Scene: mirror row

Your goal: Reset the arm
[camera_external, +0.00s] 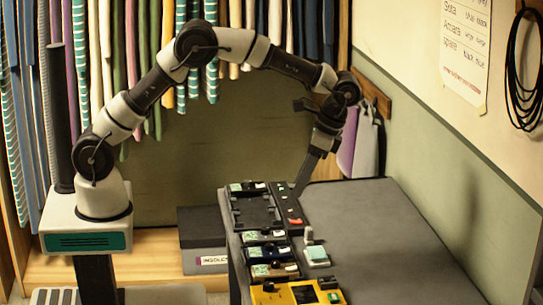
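My arm arches over from its base at the left, and my gripper (303,178) points down above the back left part of the grey table (385,225). One long dark finger shape shows, its tip close to a dark strip with small buttons (291,210). I cannot tell whether it touches the strip, whether the fingers are apart, or whether anything is between them.
A black tray (253,209), several small units and a yellow device (285,294) line the table's left edge. A small green-topped block (316,255) stands beside them. The table's right side is clear. Hanging clothes (150,60) are behind; a wall (430,140) bounds the right.

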